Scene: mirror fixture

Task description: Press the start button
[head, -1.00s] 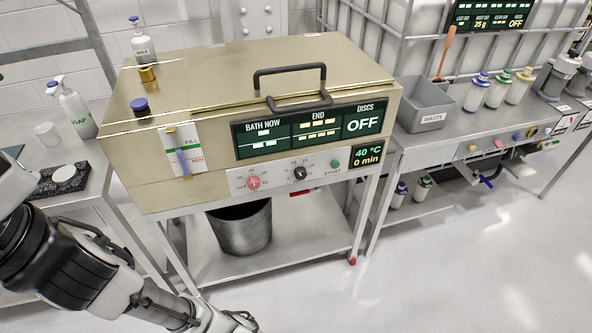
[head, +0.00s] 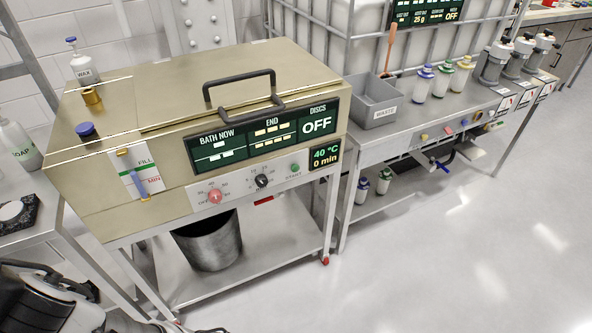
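The green start button (head: 295,168) is on the right of the light control panel on the front of the gold machine (head: 118,193). The word START is printed just below it. A red knob (head: 215,196) and a black knob (head: 261,181) sit to its left on the same panel. The small display (head: 326,155) right of the button reads 40 °C and 0 min. The large display (head: 236,143) reads BATH NOW, END and DISCS OFF. Part of my arm shows at the bottom left, well away from the button. My gripper's fingertips are not visible.
A grey WASTE bin (head: 373,106) and several capped bottles stand on the metal bench to the right. A dark bucket (head: 209,243) sits on the shelf below the machine. A soap bottle (head: 17,146) stands at the left. The floor at the right front is clear.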

